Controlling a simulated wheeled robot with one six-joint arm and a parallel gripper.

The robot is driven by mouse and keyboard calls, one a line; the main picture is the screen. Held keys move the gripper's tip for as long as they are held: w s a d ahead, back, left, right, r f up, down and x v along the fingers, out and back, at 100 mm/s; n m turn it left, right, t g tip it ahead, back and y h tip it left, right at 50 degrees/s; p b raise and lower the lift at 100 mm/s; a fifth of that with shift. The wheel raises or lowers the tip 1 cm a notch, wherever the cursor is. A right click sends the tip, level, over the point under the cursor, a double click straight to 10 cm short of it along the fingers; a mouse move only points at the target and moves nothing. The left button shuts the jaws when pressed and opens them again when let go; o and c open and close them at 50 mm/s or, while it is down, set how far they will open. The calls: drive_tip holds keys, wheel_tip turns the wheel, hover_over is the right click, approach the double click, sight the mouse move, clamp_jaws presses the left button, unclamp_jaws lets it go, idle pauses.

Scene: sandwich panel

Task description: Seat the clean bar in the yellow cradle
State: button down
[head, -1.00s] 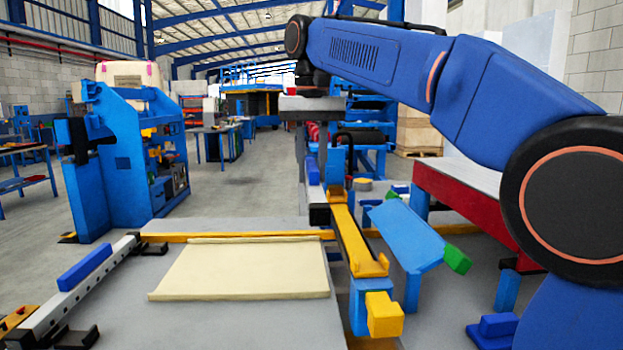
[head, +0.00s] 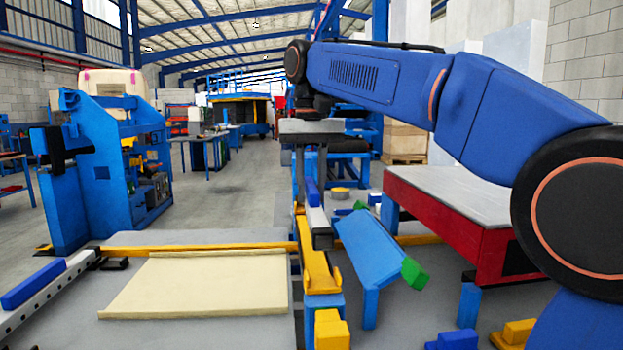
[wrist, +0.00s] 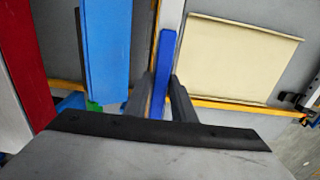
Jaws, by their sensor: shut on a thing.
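My gripper (head: 312,178) is shut on the blue grip strip (head: 312,192) of a pale bar (head: 318,222) with a dark near end. In the wrist view, the blue strip (wrist: 162,75) stands between the two dark fingers. The yellow cradle (head: 318,272) is a long channel on a blue stand, with a yellow block (head: 331,330) at its near end. The bar's near end overlaps the cradle's far part in the head view. I cannot tell whether they touch. The bar's underside is hidden.
A blue sloped panel (head: 367,248) with green tabs stands close right of the cradle. A cream sheet (head: 200,285) lies to the left. Another bar (head: 50,290), perforated and with a blue strip, lies at the far left. A red table (head: 455,225) stands at the right.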

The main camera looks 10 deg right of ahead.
drive_tip(key=shift+f, duration=2.45)
drive_tip(key=shift+f, duration=0.4)
drive_tip(key=c, duration=1.4)
unclamp_jaws()
